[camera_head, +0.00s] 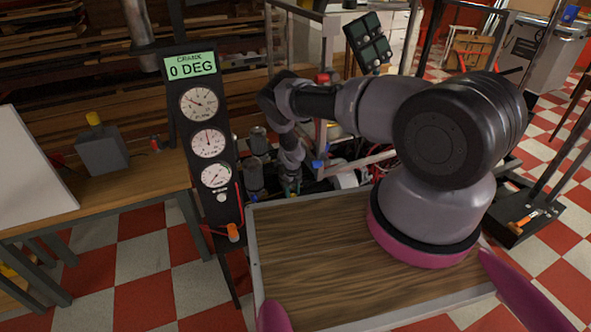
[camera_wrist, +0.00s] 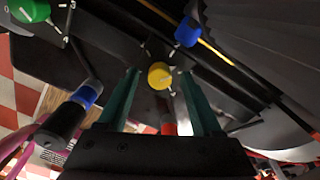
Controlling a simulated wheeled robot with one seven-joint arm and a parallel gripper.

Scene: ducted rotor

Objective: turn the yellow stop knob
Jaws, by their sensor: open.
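The yellow stop knob (camera_wrist: 159,75) is a small round disc in the wrist view, with thin pale pins around it on a dark panel. My gripper (camera_wrist: 158,73) is open. Its two teal fingers stand on either side of the knob in the picture, with a gap to it on both sides. I cannot tell how far the fingertips are from it in depth. In the head view my gripper (camera_head: 291,188) points down among the machinery behind the wooden-topped cart, and I cannot make out the yellow knob there.
A blue knob (camera_wrist: 188,32) sits close by to the upper right, and a green knob (camera_wrist: 30,11) at the upper left. A blue-and-black cylinder (camera_wrist: 68,115) lies left of my fingers. A gauge panel (camera_head: 207,140) reading 0 DEG stands left of my arm.

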